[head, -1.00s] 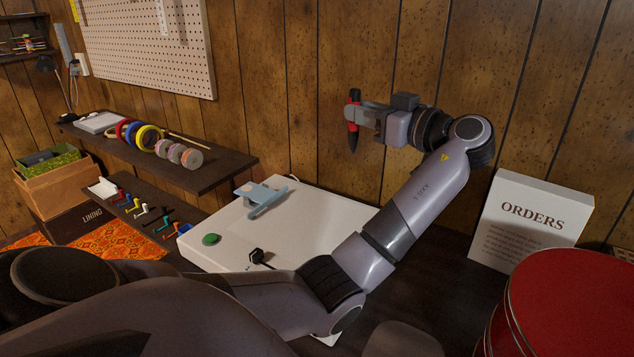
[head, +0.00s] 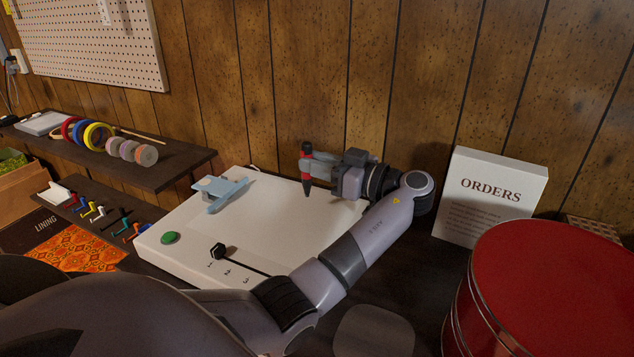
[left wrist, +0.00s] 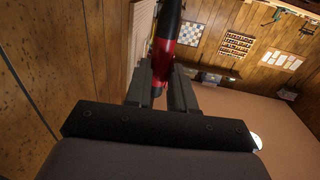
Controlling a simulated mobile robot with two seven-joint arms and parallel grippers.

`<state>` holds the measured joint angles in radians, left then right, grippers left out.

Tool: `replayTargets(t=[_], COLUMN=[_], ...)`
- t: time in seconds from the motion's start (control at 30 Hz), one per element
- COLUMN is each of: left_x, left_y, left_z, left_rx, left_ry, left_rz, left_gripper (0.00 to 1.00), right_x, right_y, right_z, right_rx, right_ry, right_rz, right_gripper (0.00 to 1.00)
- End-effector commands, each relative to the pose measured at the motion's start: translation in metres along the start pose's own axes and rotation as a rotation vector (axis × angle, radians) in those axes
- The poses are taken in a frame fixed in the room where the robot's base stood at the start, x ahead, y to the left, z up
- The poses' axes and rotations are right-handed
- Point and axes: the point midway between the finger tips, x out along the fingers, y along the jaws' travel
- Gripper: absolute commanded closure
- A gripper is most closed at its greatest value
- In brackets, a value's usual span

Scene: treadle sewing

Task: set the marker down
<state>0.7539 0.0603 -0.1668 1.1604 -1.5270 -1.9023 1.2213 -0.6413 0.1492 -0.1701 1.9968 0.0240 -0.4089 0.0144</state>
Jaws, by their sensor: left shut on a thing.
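The marker (head: 306,176) is red and black and held upright, dark tip downward, in the head view. My left gripper (head: 310,167) is shut on it. The marker is above the right back part of a white board (head: 262,234); I cannot tell how far above. In the left wrist view, the red and black marker (left wrist: 164,52) sits between the two fingers of the left gripper (left wrist: 162,80). My right gripper does not show.
The white board carries a blue-grey bracket (head: 222,192), a green button (head: 170,238) and a black lever (head: 219,251). A dark shelf (head: 175,177) with tape rolls (head: 98,136) is left. An ORDERS sign (head: 490,196) and a red drum (head: 550,290) are right.

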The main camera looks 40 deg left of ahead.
Motion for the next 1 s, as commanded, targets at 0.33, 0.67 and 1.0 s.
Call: replayTargets(t=[0.33, 0.67, 1.0], left_x=[0.0, 0.0, -0.004], left_y=[0.0, 0.0, 0.0], left_z=[0.043, 0.045, 0.045], left_rx=[0.003, 0.0, 0.0], left_ry=[0.0, -0.001, -0.001], left_rz=[0.0, 0.0, 0.002], left_gripper=[1.0, 0.51, 0.51], right_x=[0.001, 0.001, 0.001], right_y=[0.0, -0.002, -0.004], right_z=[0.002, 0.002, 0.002], right_rx=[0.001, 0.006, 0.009], right_ry=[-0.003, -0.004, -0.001], right_rz=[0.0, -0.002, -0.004], right_gripper=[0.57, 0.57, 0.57])
